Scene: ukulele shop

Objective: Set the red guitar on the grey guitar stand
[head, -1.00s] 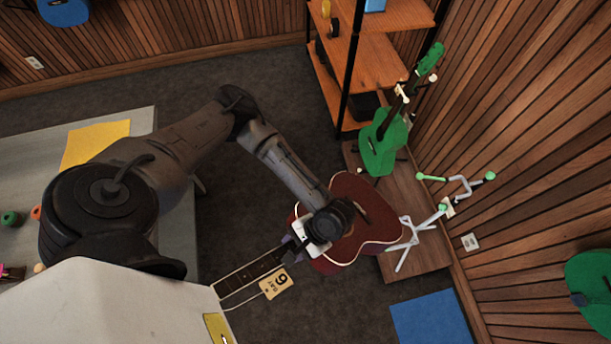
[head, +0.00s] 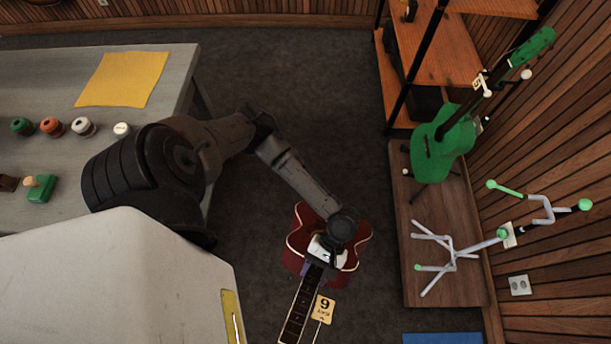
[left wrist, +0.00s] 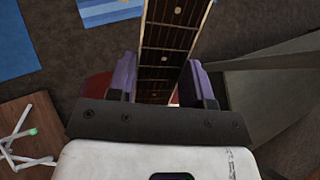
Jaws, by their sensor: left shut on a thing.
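The red guitar (head: 308,222) hangs over the dark floor, its body toward the shelf side and its fretted neck toward me. My left gripper (head: 322,262) is shut on the neck near the body. In the left wrist view the neck (left wrist: 172,40) runs between the purple finger pads of the gripper (left wrist: 158,80). The arm hides part of the guitar body. The grey guitar stand (head: 446,254) is on the wooden platform to the right, apart from the guitar. Its legs and upper fork show green tips. It also shows in the left wrist view (left wrist: 18,148).
A green guitar (head: 442,150) stands on the wooden platform (head: 425,290) behind the grey stand, near a shelf (head: 455,65). A slatted wall (head: 560,120) borders the right side. A workbench (head: 45,85) is at left. A tag (head: 323,309) hangs by the guitar neck.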

